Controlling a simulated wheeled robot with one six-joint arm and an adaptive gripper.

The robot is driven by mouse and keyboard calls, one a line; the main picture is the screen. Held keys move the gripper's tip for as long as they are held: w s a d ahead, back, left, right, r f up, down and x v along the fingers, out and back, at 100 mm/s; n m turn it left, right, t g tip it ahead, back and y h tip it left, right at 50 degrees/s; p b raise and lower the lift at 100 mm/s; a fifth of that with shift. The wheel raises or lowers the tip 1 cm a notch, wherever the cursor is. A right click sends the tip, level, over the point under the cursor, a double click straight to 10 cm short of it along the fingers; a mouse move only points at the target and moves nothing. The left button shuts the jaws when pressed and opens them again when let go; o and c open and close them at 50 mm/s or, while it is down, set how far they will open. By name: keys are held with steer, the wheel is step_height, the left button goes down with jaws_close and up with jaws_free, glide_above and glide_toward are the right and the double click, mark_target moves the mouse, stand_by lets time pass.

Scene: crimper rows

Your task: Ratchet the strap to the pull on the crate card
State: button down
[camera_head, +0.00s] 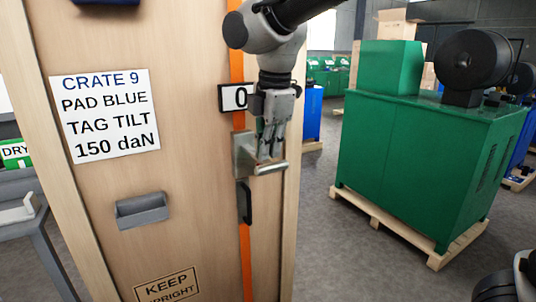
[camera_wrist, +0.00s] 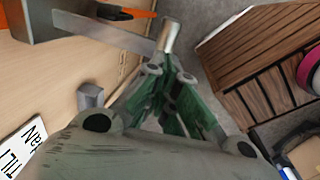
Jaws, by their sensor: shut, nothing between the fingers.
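The wooden crate (camera_head: 190,190) stands upright with an orange strap (camera_head: 237,68) running down its face. The crate card (camera_head: 104,114) reads "CRATE 9, PAD BLUE, TAG TILT, 150 daN". A small display (camera_head: 235,97) shows "0", partly covered by my gripper. Below it is a grey metal ratchet (camera_head: 243,155) with a bar handle (camera_head: 271,168) sticking out to the right. My gripper (camera_head: 268,152) points down just above the handle, its fingers shut and empty. In the wrist view the handle (camera_wrist: 171,37) lies just beyond the fingertips; contact cannot be told.
A grey tray (camera_head: 142,209) is fixed low on the crate, above a "KEEP UPRIGHT" stencil (camera_head: 167,287). A black catch (camera_head: 244,202) hangs below the ratchet. A green machine (camera_head: 425,160) stands on a pallet at right, with bare floor between.

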mark_target(268, 166)
steer(key=shift+w+f, duration=0.15)
steer(key=shift+f, duration=0.75)
steer(key=shift+s+f+t, duration=0.2)
steer(key=shift+f+t, duration=0.2)
steer(key=shift+f, duration=0.3)
step_height(268, 166, down, 11)
steer(key=w+a+t+y, duration=0.1)
steer(key=w, duration=0.1)
steer(key=shift+f+t+y, duration=0.15)
steer(key=shift+t+y, duration=0.15)
steer(key=shift+t, duration=0.1)
